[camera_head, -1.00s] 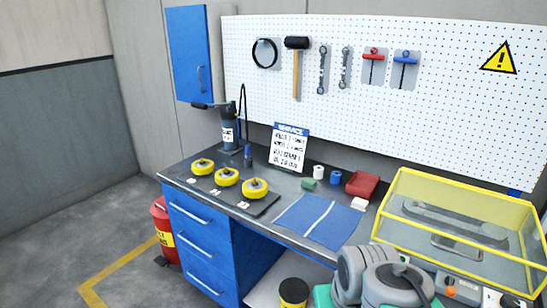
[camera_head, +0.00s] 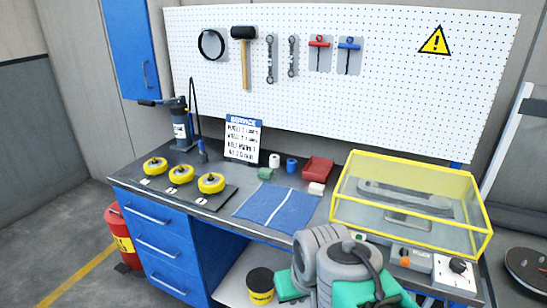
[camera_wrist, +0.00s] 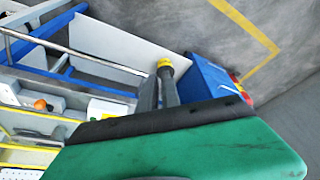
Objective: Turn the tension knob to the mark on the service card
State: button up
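The service card (camera_head: 243,140) stands upright at the back of the bench in the head view. It has a blue header and several dark lines, too small to read surely. A black knob (camera_head: 458,266), likely the tension knob, sits on a white plate at the bench's right front; its pointer setting is too small to tell. My arm is folded low in front of the bench, left of the knob and apart from it. In the wrist view, two dark bars that look like the fingers of my gripper (camera_wrist: 158,92) point away; their gap is unclear.
A yellow-framed clear cover (camera_head: 408,205) stands behind the knob. An orange button (camera_head: 404,262) is left of it. Yellow coils (camera_head: 181,175), a blue mat (camera_head: 278,208) and a red bin (camera_head: 318,169) lie on the bench. A round black disc (camera_head: 527,266) is at far right.

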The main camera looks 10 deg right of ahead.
aim_at(457, 266)
jog(key=u, duration=2)
jog(key=k, duration=1)
jog(key=z, duration=1.2)
jog(key=i, duration=0.5)
jog(key=u, duration=0.05)
